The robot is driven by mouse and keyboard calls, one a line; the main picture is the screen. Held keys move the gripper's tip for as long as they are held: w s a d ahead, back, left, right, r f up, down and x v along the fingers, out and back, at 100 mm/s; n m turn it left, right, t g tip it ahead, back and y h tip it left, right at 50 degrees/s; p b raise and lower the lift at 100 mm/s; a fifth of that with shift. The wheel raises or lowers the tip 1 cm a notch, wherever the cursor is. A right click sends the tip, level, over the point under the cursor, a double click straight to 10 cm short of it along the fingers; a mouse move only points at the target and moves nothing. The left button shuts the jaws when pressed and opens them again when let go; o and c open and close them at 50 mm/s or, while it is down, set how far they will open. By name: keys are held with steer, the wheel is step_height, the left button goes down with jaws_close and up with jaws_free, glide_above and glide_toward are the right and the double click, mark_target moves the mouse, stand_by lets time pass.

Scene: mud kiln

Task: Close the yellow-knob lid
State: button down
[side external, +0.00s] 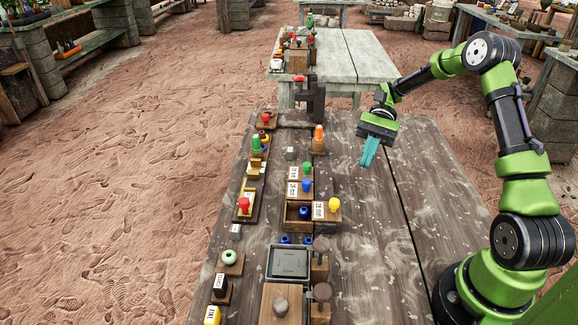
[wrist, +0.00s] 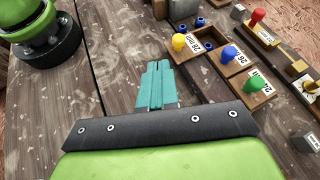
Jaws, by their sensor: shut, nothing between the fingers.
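The yellow-knob lid (side external: 325,211) is a small wooden plate with a white label and a yellow knob, on the wooden box (side external: 291,226). It sits toward the right of its compartment in the side view, leaving the left part open, with a blue piece (side external: 303,212) showing there. In the wrist view the lid (wrist: 193,43) is at the upper right, beyond my fingertips. My gripper (side external: 368,164) is shut and empty, with teal fingers. It is above the bare table, right of the box and apart from it; its fingers also show in the wrist view (wrist: 156,70).
Beside the yellow-knob lid are a blue-knob lid (side external: 306,186) and a green-knob lid (side external: 306,172). An orange cone-shaped piece (side external: 319,135) stands behind them. A grey tray (side external: 289,262) and stamps are nearer the camera. The table's right side (side external: 375,240) is clear.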

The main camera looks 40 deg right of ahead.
mark_target(338, 201)
steer(key=d+f+m+y, duration=0.1)
steer(key=d+f+y, duration=0.1)
steer(key=d+f+m+t+y, duration=0.1)
steer(key=d+f+y, duration=0.1)
steer(key=w+d+f+m+t+y, duration=0.1)
steer(key=d+f+m, duration=0.1)
steer(key=shift+f+y, duration=0.25)
steer(key=shift+y, duration=0.15)
steer(key=shift+a+t, duration=0.15)
steer(key=shift+t, duration=0.25)
steer(key=a, duration=0.4)
steer(key=s+a, duration=0.1)
steer(key=a, duration=0.8)
steer(key=shift+s+a, duration=0.35)
